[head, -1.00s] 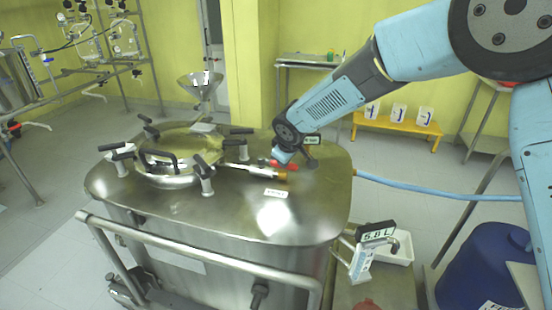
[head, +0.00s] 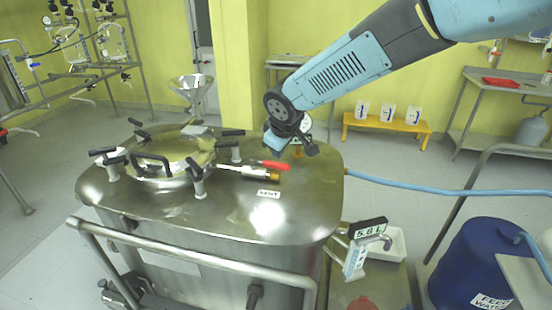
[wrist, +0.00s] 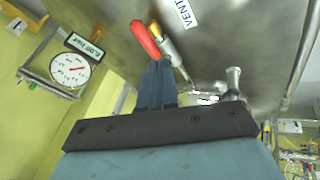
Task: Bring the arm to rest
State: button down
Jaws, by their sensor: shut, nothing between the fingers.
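My gripper (head: 274,144) hangs at the end of my blue arm, above the back right of the steel reactor's lid (head: 190,215). In the wrist view my gripper's two dark fingers (wrist: 157,82) are together with nothing between them. A vent valve with a red handle (head: 276,165) lies on the lid just below and in front of my gripper. In the wrist view the red handle (wrist: 146,40) shows just beyond the fingertips, and it looks apart from them, though the gap is hard to judge.
A dial gauge (wrist: 70,70) stands close beside my gripper. A round hatch (head: 165,160) with black clamp handles is on the left of the lid. A blue hose (head: 430,188) runs right; a blue drum (head: 480,260) stands at the right. Open floor lies behind.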

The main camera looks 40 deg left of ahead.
jog(key=shift+v, duration=1.1)
jog(key=w+d+r+m+t+h, duration=0.1)
jog(key=w+d+r+m, duration=0.25)
jog(key=d, duration=0.75)
jog(key=w+d+r+m+h, duration=0.15)
jog(key=w+d+r, duration=0.3)
jog(key=d, duration=0.75)
jog(key=w+d+r+m+t, duration=0.1)
jog(key=w+d+r+m, duration=0.25)
jog(key=d, duration=0.75)
jog(key=s+d+r+m+h, duration=0.1)
jog(key=s+d+r+m, duration=0.15)
jog(key=d, duration=0.65)
jog(key=s+d+r+m+h, duration=0.1)
jog(key=s+d+m, duration=0.2)
jog(key=d, duration=0.6)
jog(key=s+d+f+m, duration=0.2)
jog(key=s+d+m, duration=0.3)
jog(key=s+d, duration=0.6)
jog(key=shift+s+d+f, duration=0.3)
jog(key=shift+s+d, duration=0.05)
jog(key=shift+s, duration=0.15)
